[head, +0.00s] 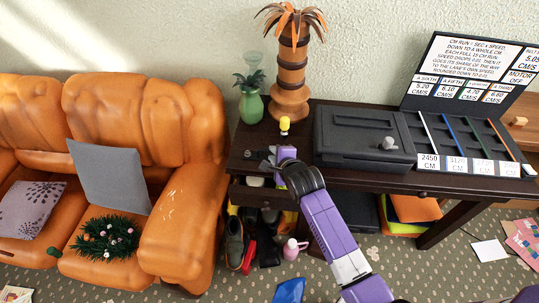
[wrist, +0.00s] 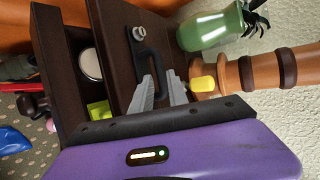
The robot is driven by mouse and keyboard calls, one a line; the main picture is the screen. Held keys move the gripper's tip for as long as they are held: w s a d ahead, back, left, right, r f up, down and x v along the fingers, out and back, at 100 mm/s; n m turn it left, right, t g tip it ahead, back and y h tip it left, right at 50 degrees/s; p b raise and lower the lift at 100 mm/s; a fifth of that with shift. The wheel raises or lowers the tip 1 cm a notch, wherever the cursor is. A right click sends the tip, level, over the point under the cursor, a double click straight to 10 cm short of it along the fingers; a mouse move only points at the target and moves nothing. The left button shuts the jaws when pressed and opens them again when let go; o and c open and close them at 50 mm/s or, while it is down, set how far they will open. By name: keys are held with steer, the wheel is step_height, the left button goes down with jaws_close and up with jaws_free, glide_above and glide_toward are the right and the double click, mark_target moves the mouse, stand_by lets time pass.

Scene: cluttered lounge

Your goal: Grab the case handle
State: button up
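A black looped handle (wrist: 148,62) with a grey round knob (wrist: 138,34) at one end lies on the dark brown tabletop in the wrist view. I cannot tell whether it is fixed to anything. In the head view it is a small dark shape (head: 253,155) at the table's left end. My gripper (wrist: 160,80) is open, its two grey fingers apart and pointing at the handle's near part; contact is unclear. In the head view my gripper (head: 268,159) is at the table's left end. A closed black case (head: 350,135) with a grey knob on its lid stands to the right.
A green vase (head: 251,107), a palm-like brown ornament (head: 291,80) and a yellow-topped piece (head: 284,124) stand behind my gripper. An open drawer (wrist: 62,60) holding a round tin is below the tabletop. An orange sofa (head: 190,200) stands left; shoes are below the table.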

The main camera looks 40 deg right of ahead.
mark_target(269, 154)
steer(key=shift+x, duration=2.25)
jaws_close()
steer(key=shift+r, duration=0.1)
